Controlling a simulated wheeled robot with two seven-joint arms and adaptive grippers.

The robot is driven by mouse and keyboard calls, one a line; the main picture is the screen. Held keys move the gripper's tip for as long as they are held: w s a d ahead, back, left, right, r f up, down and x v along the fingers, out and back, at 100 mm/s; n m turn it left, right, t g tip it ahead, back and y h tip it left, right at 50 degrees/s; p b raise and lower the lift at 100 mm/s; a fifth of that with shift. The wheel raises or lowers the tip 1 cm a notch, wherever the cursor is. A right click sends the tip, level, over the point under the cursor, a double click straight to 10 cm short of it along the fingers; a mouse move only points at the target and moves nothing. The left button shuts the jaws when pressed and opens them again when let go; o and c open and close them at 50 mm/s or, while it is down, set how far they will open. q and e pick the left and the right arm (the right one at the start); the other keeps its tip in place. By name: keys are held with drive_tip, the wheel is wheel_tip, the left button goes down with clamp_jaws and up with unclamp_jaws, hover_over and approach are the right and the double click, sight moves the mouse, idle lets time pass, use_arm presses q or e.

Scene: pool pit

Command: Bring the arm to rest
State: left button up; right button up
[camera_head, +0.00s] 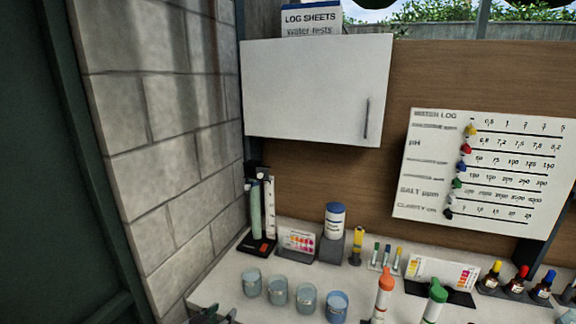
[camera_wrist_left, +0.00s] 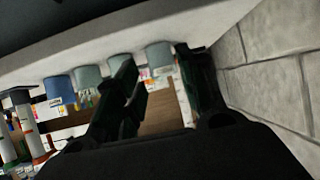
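My left gripper (camera_head: 212,316) shows only as a small dark piece at the bottom edge of the head view, at the front left of the counter. In the left wrist view its two dark fingers (camera_wrist_left: 156,60) stand apart with nothing between them. A row of cups (camera_wrist_left: 88,76) shows beyond the fingers there, and I see no contact. Most of the left arm is out of view. My right gripper is in neither view.
The white counter (camera_head: 222,286) holds several cups (camera_head: 278,291), orange-capped (camera_head: 383,285) and green-capped (camera_head: 436,295) bottles, and dropper bottles (camera_head: 516,283). A block wall (camera_head: 165,140) bounds the left. A white cabinet (camera_head: 315,90) and log board (camera_head: 485,170) are at the back.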

use_arm(q)
drive_tip(key=s+a+f+g+y, duration=0.1)
drive_tip(key=s+f+g, duration=0.2)
drive_tip(key=s, duration=0.3)
drive_tip(key=s+a+f+n+g+y, duration=0.1)
drive_tip(key=s+a+f+g, duration=0.15)
drive_tip(key=s, duration=0.45)
drive_tip(key=s+a+f+g+y, duration=0.1)
drive_tip(key=s+f+g, duration=0.2)
drive_tip(key=s, duration=0.3)
wheel_tip(320, 180, down, 33)
drive_tip(key=s, duration=0.3)
drive_tip(key=s+a+f+g, duration=0.1)
drive_tip(key=s+a+f, duration=0.1)
drive_tip(key=s+f, duration=0.8)
drive_tip(key=s+a+f+g, duration=0.1)
drive_tip(key=s+f, duration=0.9)
drive_tip(key=s, duration=0.1)
drive_tip(key=shift+s+a, duration=0.4)
idle(1.9)
